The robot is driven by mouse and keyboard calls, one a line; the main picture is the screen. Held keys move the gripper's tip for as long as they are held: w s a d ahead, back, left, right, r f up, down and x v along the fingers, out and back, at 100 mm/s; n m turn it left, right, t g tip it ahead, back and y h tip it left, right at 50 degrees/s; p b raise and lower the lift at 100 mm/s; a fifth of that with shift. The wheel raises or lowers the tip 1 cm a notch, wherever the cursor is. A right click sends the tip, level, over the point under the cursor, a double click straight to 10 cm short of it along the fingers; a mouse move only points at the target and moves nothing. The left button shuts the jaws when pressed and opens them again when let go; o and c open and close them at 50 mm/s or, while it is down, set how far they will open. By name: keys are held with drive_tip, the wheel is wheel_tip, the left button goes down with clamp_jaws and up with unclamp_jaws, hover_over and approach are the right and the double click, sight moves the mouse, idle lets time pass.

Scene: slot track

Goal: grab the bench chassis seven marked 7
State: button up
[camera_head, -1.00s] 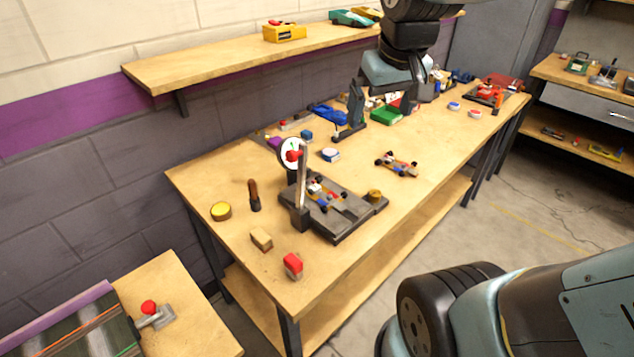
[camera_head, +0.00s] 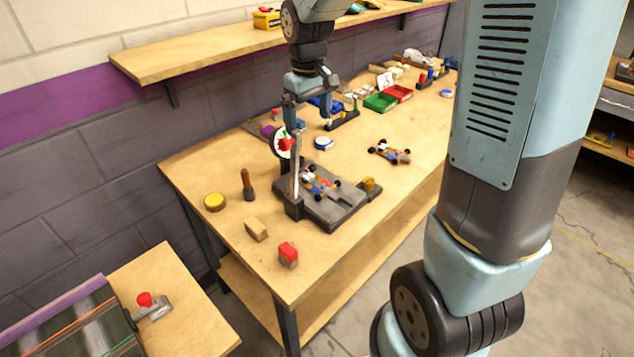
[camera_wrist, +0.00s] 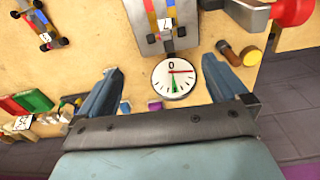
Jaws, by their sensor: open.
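The bench chassis seven (camera_head: 318,183) is a small wheeled frame with blue, orange and red parts. It sits on a dark grey fixture (camera_head: 342,212) on the bench. In the wrist view the chassis (camera_wrist: 165,12) shows at the top, cut off by the edge, with a white tag (camera_wrist: 166,24) reading 7. My gripper (camera_head: 308,112) is above and behind the fixture in the head view. In the wrist view my gripper (camera_wrist: 162,66) is open, its fingers apart and empty, with the chassis beyond the fingertips and not touched.
A round dial (camera_wrist: 174,77) on the fixture's post lies between my fingers in the wrist view. The upright post (camera_head: 296,175) stands left of the chassis. A second chassis (camera_head: 389,151) lies to the right. Green (camera_head: 380,102) and red bins stand farther back. A shelf (camera_head: 230,45) runs along the wall.

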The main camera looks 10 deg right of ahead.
sight(304, 174)
drive_tip(key=shift+n, duration=0.3)
drive_tip(key=f, duration=0.5)
drive_tip(key=a+f, duration=0.1)
drive_tip(key=f, duration=0.4)
drive_tip(key=w+f, duration=0.1)
drive_tip(key=f, duration=0.5)
drive_tip(key=shift+w+a, duration=0.1)
drive_tip(key=shift+a, duration=0.1)
drive_tip(key=shift+c, duration=0.2)
drive_tip(key=c, duration=0.9)
